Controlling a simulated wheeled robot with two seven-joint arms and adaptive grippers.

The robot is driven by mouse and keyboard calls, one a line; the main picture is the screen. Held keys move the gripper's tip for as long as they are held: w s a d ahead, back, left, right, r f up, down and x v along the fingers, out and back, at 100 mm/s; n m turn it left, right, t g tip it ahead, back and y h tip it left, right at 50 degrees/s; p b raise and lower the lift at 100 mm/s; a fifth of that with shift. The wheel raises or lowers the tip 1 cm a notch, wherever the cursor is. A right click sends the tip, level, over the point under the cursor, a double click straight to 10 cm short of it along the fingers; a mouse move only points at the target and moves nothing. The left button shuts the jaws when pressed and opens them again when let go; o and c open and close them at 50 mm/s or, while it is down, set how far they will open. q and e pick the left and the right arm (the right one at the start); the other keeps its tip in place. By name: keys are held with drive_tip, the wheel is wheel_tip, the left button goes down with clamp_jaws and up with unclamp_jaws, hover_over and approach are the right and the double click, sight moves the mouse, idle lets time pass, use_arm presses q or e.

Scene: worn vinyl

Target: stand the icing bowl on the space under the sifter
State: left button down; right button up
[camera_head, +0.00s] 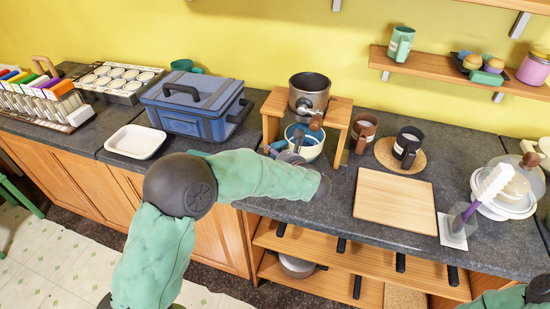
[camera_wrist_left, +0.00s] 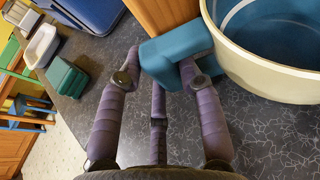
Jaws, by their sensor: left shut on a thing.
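The icing bowl (camera_head: 313,153), cream outside and blue inside, is at the opening of the wooden stand (camera_head: 341,112), between its legs and under its top board. It also shows in the left wrist view (camera_wrist_left: 270,70). Whether its base touches the counter is hidden. The metal sifter (camera_head: 312,90) sits on top of the stand. My left gripper (camera_head: 291,152) is shut on a blue handle-like part (camera_wrist_left: 172,58) at the bowl's side. Its purple fingers (camera_wrist_left: 160,95) show beside the stand's leg. My right arm shows only at the bottom right edge, its gripper out of view.
A brown mug (camera_head: 364,133) stands just right of the stand, with a black mug (camera_head: 407,146) on a coaster beyond it. A blue toolbox (camera_head: 194,108) and a white tray (camera_head: 135,141) are to the left. A wooden board (camera_head: 394,207) lies front right.

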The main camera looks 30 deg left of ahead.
use_arm(q)
drive_tip(key=shift+w+r, duration=0.1)
drive_tip(key=shift+r, duration=0.1)
drive_tip(key=shift+f, duration=0.15)
drive_tip(key=c, duration=0.8)
unclamp_jaws()
drive_tip(key=shift+f, duration=0.1)
